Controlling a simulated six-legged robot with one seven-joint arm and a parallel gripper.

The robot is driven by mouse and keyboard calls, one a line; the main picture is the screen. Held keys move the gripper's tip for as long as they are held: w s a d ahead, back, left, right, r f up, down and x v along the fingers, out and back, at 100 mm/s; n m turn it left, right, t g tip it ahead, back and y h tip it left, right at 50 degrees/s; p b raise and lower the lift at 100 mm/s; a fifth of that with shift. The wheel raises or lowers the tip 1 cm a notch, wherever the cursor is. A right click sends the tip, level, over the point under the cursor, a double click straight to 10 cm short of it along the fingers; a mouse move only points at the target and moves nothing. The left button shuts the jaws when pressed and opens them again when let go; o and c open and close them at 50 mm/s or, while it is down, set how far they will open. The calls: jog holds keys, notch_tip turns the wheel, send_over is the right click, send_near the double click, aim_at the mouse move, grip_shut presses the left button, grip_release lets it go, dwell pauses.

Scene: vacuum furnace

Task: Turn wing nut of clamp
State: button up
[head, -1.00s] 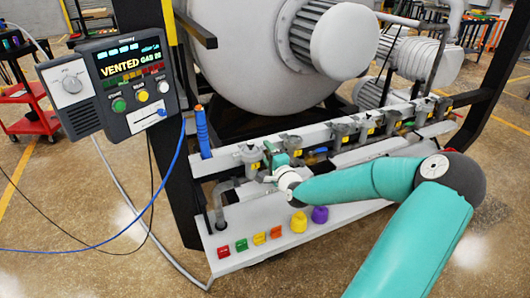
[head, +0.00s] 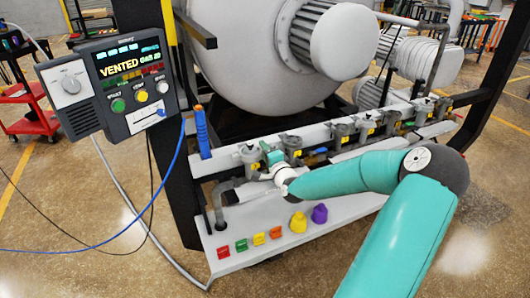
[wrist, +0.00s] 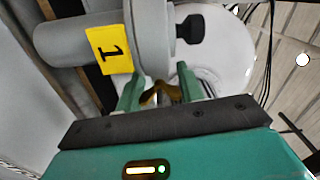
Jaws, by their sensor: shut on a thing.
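In the wrist view, my gripper (wrist: 160,88) has its two green fingers on either side of a small brass wing nut (wrist: 158,96) and is shut on it. The wing nut sits beside a grey pipe fitting (wrist: 150,35) with a yellow tag (wrist: 110,50) marked 1. In the head view, my gripper (head: 271,158) is at the left part of the row of grey fittings, just right of the leftmost one (head: 247,153). The wing nut is too small or hidden to make out in the head view. The clamp's full shape is not clear.
A white ledge (head: 265,240) below carries coloured blocks, a yellow knob (head: 298,222) and a purple knob (head: 320,213). A blue rod (head: 202,135) stands to the left. A control panel (head: 125,80) reads VENTED. More tagged fittings (head: 340,133) line the rail to the right.

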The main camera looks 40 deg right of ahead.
jog(key=n, duration=0.3)
jog(key=o, duration=1)
jog(key=shift+s, duration=0.1)
jog(key=v, duration=1.3)
jog(key=shift+s+a, duration=0.2)
jog(key=shift+s, duration=0.1)
